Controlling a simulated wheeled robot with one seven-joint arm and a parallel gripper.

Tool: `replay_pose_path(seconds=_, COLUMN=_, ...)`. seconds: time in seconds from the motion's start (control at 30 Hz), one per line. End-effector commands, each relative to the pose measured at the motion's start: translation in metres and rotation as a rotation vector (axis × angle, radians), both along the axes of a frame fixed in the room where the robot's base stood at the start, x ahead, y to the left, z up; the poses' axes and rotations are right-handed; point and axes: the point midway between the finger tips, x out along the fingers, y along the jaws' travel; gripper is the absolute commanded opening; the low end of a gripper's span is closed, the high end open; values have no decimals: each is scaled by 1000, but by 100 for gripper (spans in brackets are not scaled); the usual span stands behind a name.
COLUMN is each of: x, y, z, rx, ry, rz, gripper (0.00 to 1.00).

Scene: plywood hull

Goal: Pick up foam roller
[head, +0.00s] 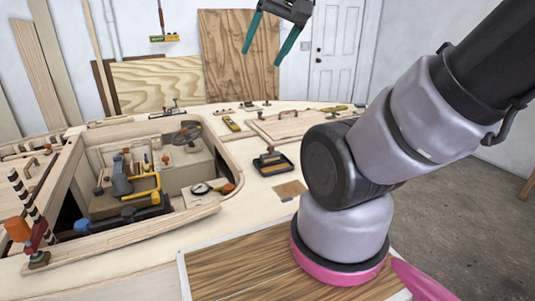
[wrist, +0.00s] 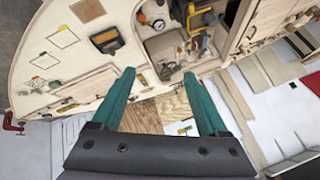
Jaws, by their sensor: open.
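A black tray (head: 276,169) sits on the pale plywood deck right of the cockpit opening. A small dark item with an orange-brown end (head: 269,154) lies in it; it may be the foam roller, but it is too small to tell. The tray also shows in the wrist view (wrist: 106,40), beyond the left finger. My gripper (head: 263,56) is up at the top of the head view, well clear of the deck. Its two green fingers are spread wide with nothing between them, as the wrist view also shows (wrist: 159,75).
The cockpit opening (head: 215,205) holds yellow and dark tools and a round gauge. A striped post with an orange block (head: 18,229) stands at the left. A brown square patch (head: 289,190) lies before the tray.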

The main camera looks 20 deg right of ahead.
Motion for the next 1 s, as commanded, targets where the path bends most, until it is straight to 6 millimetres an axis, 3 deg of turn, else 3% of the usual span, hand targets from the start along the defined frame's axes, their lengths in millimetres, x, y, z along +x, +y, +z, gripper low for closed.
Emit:
replay_pose_path(seconds=0.5, x=0, y=0, z=0, rx=1, ry=0, rz=-1, gripper=74)
replay_pose_path(seconds=0.63, x=11, y=-2, z=2, rx=16, ry=21, rz=-22, gripper=74)
replay_pose_path(seconds=0.77, x=44, y=-10, z=4, rx=64, ry=81, rz=-92, gripper=74)
replay_pose_path(seconds=1.0, x=133, y=-35, z=-12, rx=167, ry=228, rz=-295, gripper=74)
